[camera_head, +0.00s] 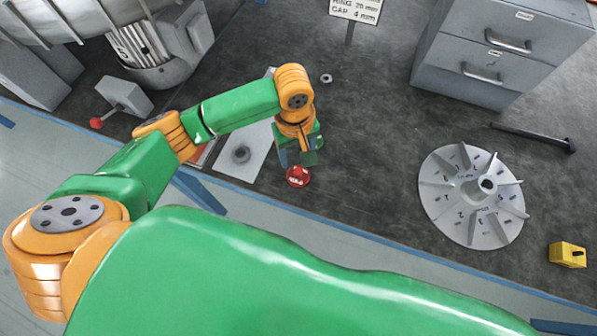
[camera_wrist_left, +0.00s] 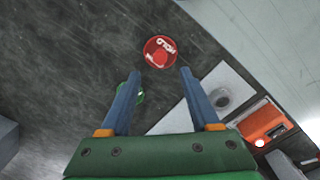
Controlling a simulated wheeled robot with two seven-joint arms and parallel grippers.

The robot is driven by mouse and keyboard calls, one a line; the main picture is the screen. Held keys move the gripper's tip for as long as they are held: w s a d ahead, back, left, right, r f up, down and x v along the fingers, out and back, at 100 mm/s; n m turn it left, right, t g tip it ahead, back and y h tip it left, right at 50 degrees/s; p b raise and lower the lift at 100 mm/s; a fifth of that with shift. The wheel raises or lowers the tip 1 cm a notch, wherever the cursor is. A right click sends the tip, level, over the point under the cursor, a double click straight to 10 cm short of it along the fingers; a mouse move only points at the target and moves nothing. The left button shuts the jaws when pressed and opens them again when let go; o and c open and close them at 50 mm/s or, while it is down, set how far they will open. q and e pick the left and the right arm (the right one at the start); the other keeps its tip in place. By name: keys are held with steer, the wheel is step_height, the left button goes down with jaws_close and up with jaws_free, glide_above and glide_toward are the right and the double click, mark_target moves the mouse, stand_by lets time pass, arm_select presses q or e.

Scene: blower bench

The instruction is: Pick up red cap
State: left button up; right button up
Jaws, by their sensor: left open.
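The red cap (camera_head: 298,176) is a small round disc with white lettering on the dark bench top, near the bench's front edge. It also shows in the left wrist view (camera_wrist_left: 160,51), just beyond and between my fingertips. My left gripper (camera_head: 297,158) points down close to the cap in the head view. In the left wrist view its two blue fingers (camera_wrist_left: 160,82) are spread apart, with nothing between them. I cannot tell the exact height of the fingers above the cap. My right gripper is not in view.
A white plate with a grey round part (camera_head: 241,154) lies left of the cap. A bladed wheel (camera_head: 471,196) and a yellow block (camera_head: 567,254) lie to the right. A grey drawer cabinet (camera_head: 500,50) stands at the back right. A small ring (camera_head: 326,78) lies behind.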

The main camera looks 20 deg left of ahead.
mark_target(298, 171)
arm_select(q)
steer(key=shift+w+a+n, duration=0.2)
steer(key=shift+a+n, duration=0.1)
steer(key=shift+a, duration=0.05)
steer(key=f, duration=0.4)
steer(key=s+d+f, duration=0.1)
steer(key=f, duration=0.1)
steer(key=shift+f, duration=0.35)
jaws_close()
